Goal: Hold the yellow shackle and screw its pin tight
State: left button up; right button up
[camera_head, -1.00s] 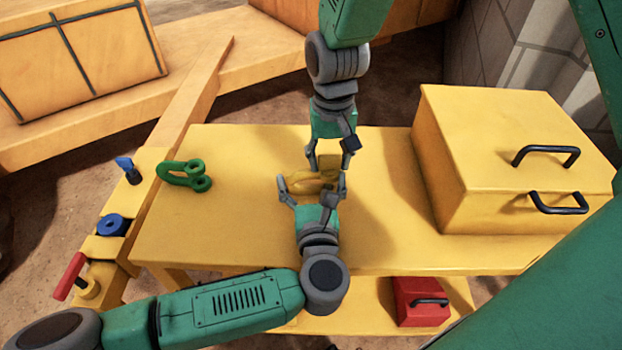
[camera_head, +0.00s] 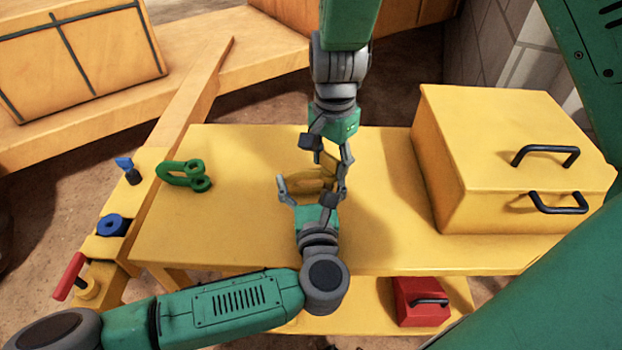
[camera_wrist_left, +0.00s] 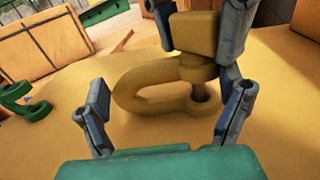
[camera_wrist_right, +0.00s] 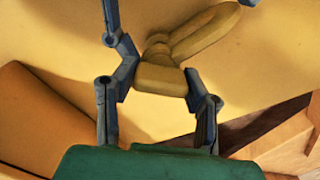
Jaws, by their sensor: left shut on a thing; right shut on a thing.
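The yellow shackle (camera_wrist_left: 150,85) is in the left wrist view, its bow to the left and its ears to the right. A darker pin shaft (camera_wrist_left: 200,92) shows between the ears. The pin's blocky yellow head (camera_wrist_left: 194,33) is on the far side; it also shows in the right wrist view (camera_wrist_right: 160,80). My left gripper (camera_head: 312,190) is shut on the shackle from the near side, one finger by the bow, one by the ears. My right gripper (camera_head: 326,155) reaches in from the far side, its fingers on either side of the pin head, shut on it.
The yellow table (camera_head: 230,235) carries a large yellow box (camera_head: 500,150) with black handles at right and a green shackle (camera_head: 185,174) at left. A rack along the left edge holds a blue ring (camera_head: 112,225) and a red-handled part (camera_head: 70,274). A red box (camera_head: 420,300) sits below.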

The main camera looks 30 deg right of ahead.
pick_arm(q)
jog(key=shift+s+d, duration=0.25)
pick_arm(e)
jog(key=shift+a, duration=0.25)
jog(key=m, duration=0.4)
pick_arm(q)
jog(key=shift+r, duration=0.1)
pick_arm(e)
jog(key=shift+m, duration=0.5)
jog(key=m, duration=0.3)
jog(key=shift+f, duration=0.1)
jog(key=o, duration=1.1)
jog(key=shift+m, duration=0.4)
pick_arm(q)
jog(key=shift+c, duration=0.8)
pick_arm(e)
jog(key=shift+o, duration=1.1)
pick_arm(q)
jog(key=shift+w, duration=0.1)
grip_shut()
pick_arm(e)
jog(key=shift+d, duration=0.1)
pick_arm(q)
jog(key=shift+a, duration=0.1)
